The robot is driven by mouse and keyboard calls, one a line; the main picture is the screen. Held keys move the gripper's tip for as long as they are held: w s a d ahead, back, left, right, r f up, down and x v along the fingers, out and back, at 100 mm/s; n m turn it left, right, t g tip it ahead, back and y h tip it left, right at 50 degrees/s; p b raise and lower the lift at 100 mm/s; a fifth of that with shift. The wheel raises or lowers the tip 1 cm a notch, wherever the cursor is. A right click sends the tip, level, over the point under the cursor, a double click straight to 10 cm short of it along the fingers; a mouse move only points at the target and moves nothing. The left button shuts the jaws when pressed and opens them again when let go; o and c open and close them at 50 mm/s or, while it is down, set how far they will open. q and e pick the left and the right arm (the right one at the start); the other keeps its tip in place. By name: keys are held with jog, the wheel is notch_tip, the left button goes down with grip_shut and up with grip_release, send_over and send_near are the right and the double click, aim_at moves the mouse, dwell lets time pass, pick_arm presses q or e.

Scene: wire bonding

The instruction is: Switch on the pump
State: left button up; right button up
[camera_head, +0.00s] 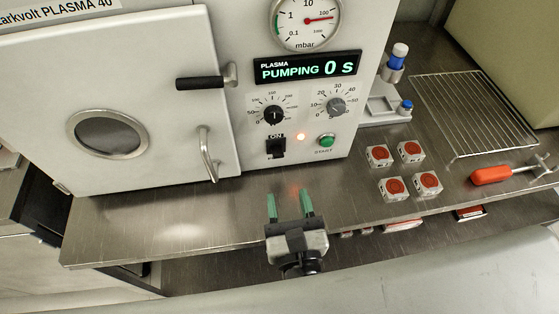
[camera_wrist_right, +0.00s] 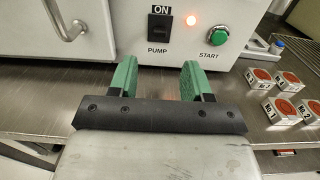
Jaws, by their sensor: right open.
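The plasma machine (camera_head: 225,150) stands on a steel bench with its door at the left. Its black pump switch (camera_head: 276,149) is low on the front panel, marked ON above; in the right wrist view the switch (camera_wrist_right: 158,28) has PUMP below it. An orange-red lamp (camera_head: 301,137) glows beside it. The display (camera_head: 307,67) reads PUMPING 0 S. The gauge (camera_head: 307,22) needle points near 100. My right gripper (camera_head: 291,194) is open and empty, below and in front of the switch, apart from it; its green fingers also show in the right wrist view (camera_wrist_right: 156,78). My left gripper is not in view.
A green START button (camera_head: 326,140) is right of the lamp. The door handle (camera_head: 208,154) sticks out at the left. Several small boxes with red tops (camera_head: 394,188), a wire rack (camera_head: 476,108) and an orange-handled tool (camera_head: 492,174) lie at the right.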

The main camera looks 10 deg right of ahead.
aim_at(279, 156)
jog(key=w+p, duration=0.3)
jog(key=w, duration=0.5)
jog(key=shift+w+r, duration=0.1)
jog(key=shift+w, duration=0.65)
jog(key=shift+c, duration=0.2)
grip_shut()
jog(key=g+p, duration=0.1)
jog(key=p, duration=0.5)
jog(key=r+g+p, duration=0.1)
jog(key=p, duration=0.5)
jog(key=shift+w+r+g, duration=0.15)
jog(key=shift+r+g, duration=0.1)
jog(key=shift+g, duration=0.05)
jog(key=shift+f+p, duration=0.25)
jog(key=shift+p, duration=0.45)
jog(key=shift+o, duration=0.2)
grip_release()
